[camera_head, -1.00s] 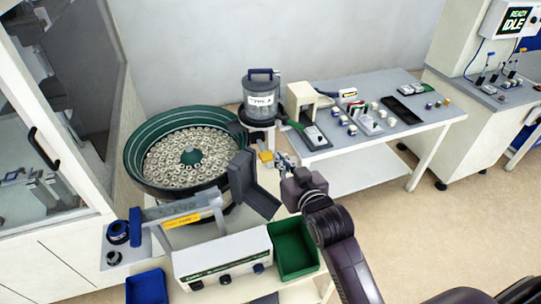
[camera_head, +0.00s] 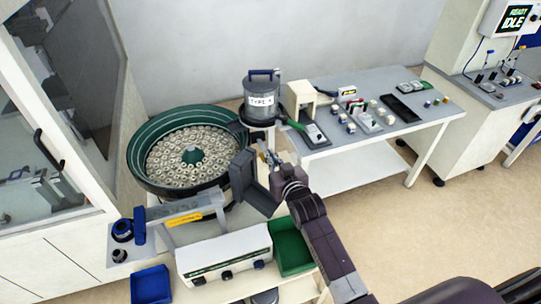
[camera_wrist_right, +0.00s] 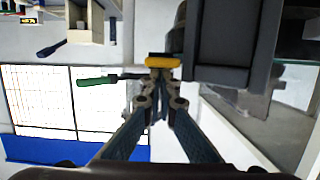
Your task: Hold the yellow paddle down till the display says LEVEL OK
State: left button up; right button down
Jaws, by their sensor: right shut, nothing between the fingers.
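The yellow paddle (camera_wrist_right: 162,62) shows in the right wrist view just ahead of my right fingertips. In the head view it is mostly hidden at the gripper, below the grey hopper labelled TYPE A (camera_head: 261,100). My right gripper (camera_head: 268,157) is shut and empty, its tips at the paddle. In the wrist view the fingertips (camera_wrist_right: 157,70) overlap the paddle's lower edge; I cannot tell whether they press it. The display (camera_head: 514,18) at the upper right reads READY IDLE. My left gripper is not in view.
The green bowl feeder (camera_head: 135,165), full of small rings, stands left of my right gripper. A dark chute plate (camera_head: 255,186) is close beside it. A grey table (camera_head: 350,142) with small parts stands to the right. A green bin (camera_head: 291,248) and control box (camera_head: 225,255) are in front.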

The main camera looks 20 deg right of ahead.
pick_arm(q)
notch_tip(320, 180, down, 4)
jog(key=b, duration=0.4)
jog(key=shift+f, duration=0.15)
pick_arm(e)
jog(key=f, duration=0.1)
jog(key=f+t, duration=0.1)
jog(key=f, duration=0.1)
jog(key=shift+s+f, duration=0.2)
jog(key=shift+f, duration=0.05)
dwell(3.8)
